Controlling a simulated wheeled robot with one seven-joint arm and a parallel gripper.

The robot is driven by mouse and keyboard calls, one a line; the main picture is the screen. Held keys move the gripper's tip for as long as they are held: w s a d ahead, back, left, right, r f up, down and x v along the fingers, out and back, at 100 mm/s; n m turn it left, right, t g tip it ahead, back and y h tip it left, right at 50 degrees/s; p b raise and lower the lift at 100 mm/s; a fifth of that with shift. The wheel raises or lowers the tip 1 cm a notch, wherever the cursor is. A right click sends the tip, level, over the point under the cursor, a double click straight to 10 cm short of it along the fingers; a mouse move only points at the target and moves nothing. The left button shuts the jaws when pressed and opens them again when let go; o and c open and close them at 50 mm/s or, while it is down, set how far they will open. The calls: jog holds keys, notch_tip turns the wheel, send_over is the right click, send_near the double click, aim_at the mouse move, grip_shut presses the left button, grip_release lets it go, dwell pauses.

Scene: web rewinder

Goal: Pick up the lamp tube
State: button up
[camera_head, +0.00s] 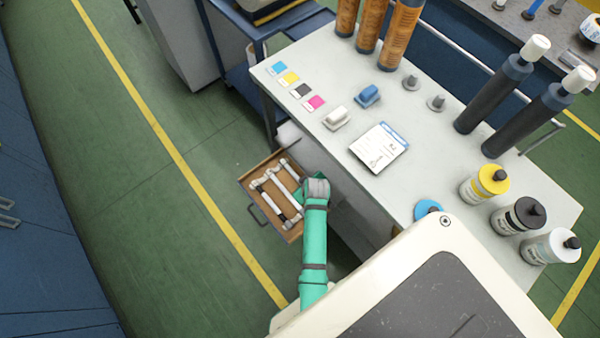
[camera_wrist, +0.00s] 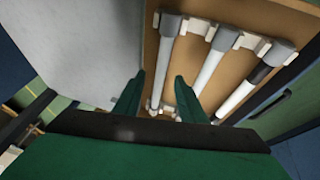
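An open wooden drawer (camera_head: 249,183) under the counter holds three tubes side by side, seated in pale holders. In the wrist view, the left tube (camera_wrist: 163,66) and the middle tube (camera_wrist: 208,72) are whitish with grey end caps. The right tube (camera_wrist: 240,95) is white with a black band near its cap. I cannot tell for sure which is the lamp tube. My gripper (camera_wrist: 158,82) is open, its two green fingers apart. The left tube shows between the fingertips, seemingly beyond them. In the head view, my arm covers the drawer's right side.
The counter (camera_head: 330,92) stands above the drawer and carries bottles, colour cards and a notepad (camera_head: 379,147). In the wrist view, a large pale panel (camera_wrist: 75,45) is close on the left. The green floor left of the drawer is free.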

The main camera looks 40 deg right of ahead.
jog(key=shift+x, duration=1.9)
jog(key=shift+a, duration=0.1)
jog(key=shift+c, duration=0.6)
jog(key=shift+w, duration=0.15)
grip_shut()
jog(key=shift+r, duration=0.1)
jog(key=shift+a+r, duration=0.1)
jog(key=shift+r, duration=0.45)
notch_tip(320, 180, up, 2)
jog(key=shift+r, duration=0.15)
jog(key=s+a+r, duration=0.6)
jog(key=s+r, duration=0.3)
jog(key=s, duration=0.3)
jog(key=shift+s+r, duration=0.3)
jog(key=shift+s, duration=0.1)
